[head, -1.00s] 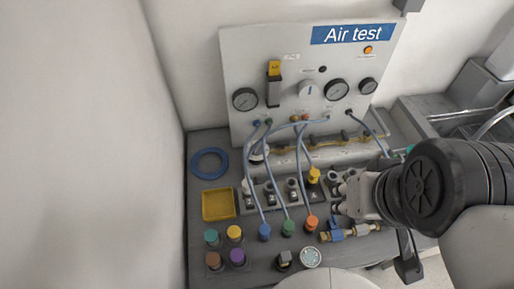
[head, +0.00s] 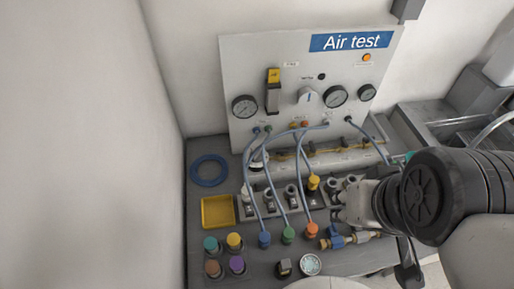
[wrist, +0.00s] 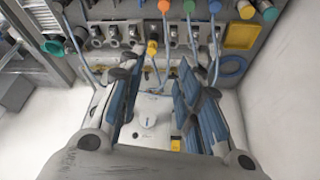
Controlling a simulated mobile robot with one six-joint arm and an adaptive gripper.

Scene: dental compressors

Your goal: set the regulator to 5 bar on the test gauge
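The white regulator knob (head: 307,97) is on the upright "Air test" panel (head: 290,60), left of two round gauges. The nearer dial gauge (head: 335,96) has a dark rim; a smaller dark gauge (head: 367,92) is right of it. Another gauge (head: 245,107) is at the left. The labels and needles are too small to read. My gripper (head: 345,203) is over the right part of the bench, apart from the panel. In the wrist view my gripper (wrist: 158,88) has its blue-padded fingers spread and empty, with the white knob (wrist: 149,118) visible between them, farther off.
Blue hoses (head: 279,178) hang from the panel to coloured connectors on the bench. A yellow tray (head: 205,222), a blue hose ring (head: 209,158) and several coloured caps (head: 235,241) are at the left. A brass and blue fitting (head: 362,237) lies below my gripper.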

